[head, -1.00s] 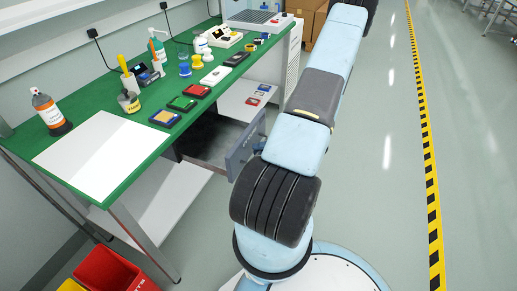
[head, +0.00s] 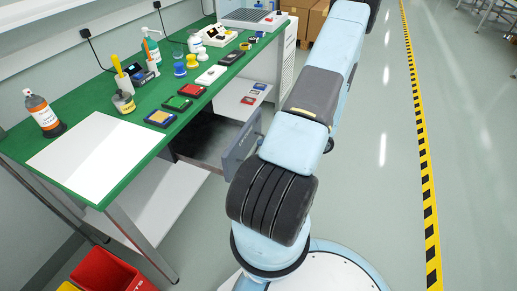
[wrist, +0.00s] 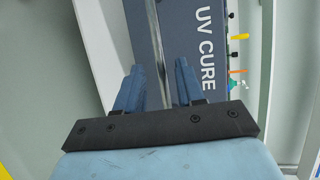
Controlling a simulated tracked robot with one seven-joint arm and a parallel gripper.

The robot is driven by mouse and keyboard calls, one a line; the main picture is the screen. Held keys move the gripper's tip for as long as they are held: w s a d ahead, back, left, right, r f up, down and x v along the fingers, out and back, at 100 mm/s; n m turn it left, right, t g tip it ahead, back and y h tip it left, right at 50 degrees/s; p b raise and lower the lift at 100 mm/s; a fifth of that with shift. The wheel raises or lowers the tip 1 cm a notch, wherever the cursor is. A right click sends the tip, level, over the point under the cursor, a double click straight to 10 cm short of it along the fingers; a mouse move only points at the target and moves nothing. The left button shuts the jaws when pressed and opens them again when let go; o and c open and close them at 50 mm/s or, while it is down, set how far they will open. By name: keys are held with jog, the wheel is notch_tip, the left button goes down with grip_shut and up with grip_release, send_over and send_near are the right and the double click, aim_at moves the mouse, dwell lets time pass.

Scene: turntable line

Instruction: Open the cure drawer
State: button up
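The cure drawer's blue-grey front (head: 240,148) shows below the bench's right edge in the head view, partly hidden by my arm. A dark space lies between it and the bench leg; I cannot tell how far the drawer is out. In the wrist view the front (wrist: 207,50) carries the words "UV CURE". A shiny metal bar (wrist: 157,45), seemingly its handle, runs along the front's left side. My gripper (wrist: 158,85) has its two blue fingers apart, one on each side of the bar's line. Contact with the bar is unclear. The head view hides the gripper behind my arm.
The green bench (head: 150,115) holds bottles, small trays and a white sheet (head: 98,155). A white surface (head: 228,103) with small coloured pieces lies below the bench edge. A red bin (head: 105,272) stands at the front. Floor right of my arm is clear to the yellow-black stripe (head: 425,160).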

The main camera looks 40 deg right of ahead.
jog(key=v, duration=1)
jog(key=shift+s, duration=0.15)
jog(key=w+a+r+n+g+h, duration=0.25)
jog(key=w+a+r+g, duration=0.25)
jog(key=a+r, duration=0.45)
jog(key=w+a+r+n+g+h, duration=0.1)
jog(key=w+a+r+n+g, duration=0.4)
jog(key=r, duration=0.8)
jog(key=s+a+r+n+t+h, duration=0.1)
jog(key=s+a+r+h, duration=0.3)
jog(key=a+r, duration=0.5)
jog(key=s+a+r+n+t+h, duration=0.1)
jog(key=s+a+r+t+h, duration=0.3)
jog(key=a+r, duration=0.5)
jog(key=shift+s+a+r, duration=0.3)
jog(key=shift+a, duration=0.2)
